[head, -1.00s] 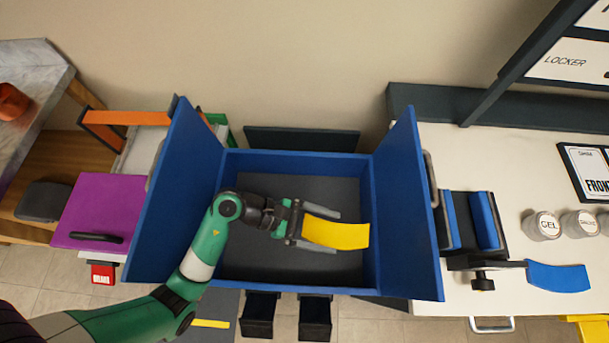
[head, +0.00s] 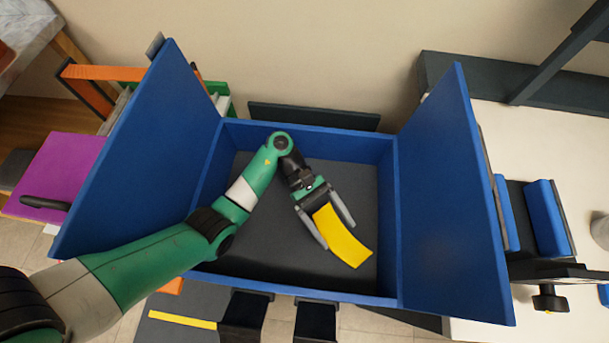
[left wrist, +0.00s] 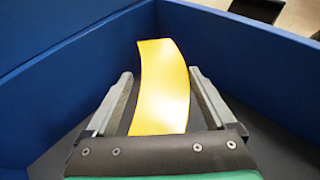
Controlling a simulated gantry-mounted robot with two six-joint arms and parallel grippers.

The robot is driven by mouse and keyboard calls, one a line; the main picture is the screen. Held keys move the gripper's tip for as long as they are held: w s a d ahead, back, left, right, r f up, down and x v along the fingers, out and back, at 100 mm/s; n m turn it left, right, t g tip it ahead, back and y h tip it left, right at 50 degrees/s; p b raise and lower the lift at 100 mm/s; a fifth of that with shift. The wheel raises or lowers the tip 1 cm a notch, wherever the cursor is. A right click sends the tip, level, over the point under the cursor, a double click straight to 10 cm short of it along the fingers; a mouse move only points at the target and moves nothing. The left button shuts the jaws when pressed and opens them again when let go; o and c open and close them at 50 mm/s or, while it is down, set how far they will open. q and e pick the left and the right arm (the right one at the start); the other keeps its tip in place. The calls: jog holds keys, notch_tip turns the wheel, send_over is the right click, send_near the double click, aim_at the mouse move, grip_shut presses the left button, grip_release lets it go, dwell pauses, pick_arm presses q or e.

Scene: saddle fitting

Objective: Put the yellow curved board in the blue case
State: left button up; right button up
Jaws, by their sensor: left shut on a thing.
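The yellow curved board (head: 345,240) is between the fingers of my left gripper (head: 339,235), which is shut on it. The board points toward the lower right of the head view and sticks out past the fingertips. Board and gripper are over the dark floor of the open blue case (head: 388,205), within its walls. In the left wrist view the board (left wrist: 161,88) runs between the two grey fingers, with blue walls around. I cannot tell whether the board touches the case floor. My right gripper is not in view.
Two tall blue flaps stand up at the left (head: 140,150) and right (head: 455,190) of the case. A white bench (head: 540,145) with blue padded pieces is at the right. A purple panel (head: 60,170) is at the left. The case floor around the board is clear.

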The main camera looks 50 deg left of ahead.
pick_arm(q)
notch_tip(320, 180, down, 10)
jog(key=b, duration=0.6)
jog(key=shift+f, duration=0.1)
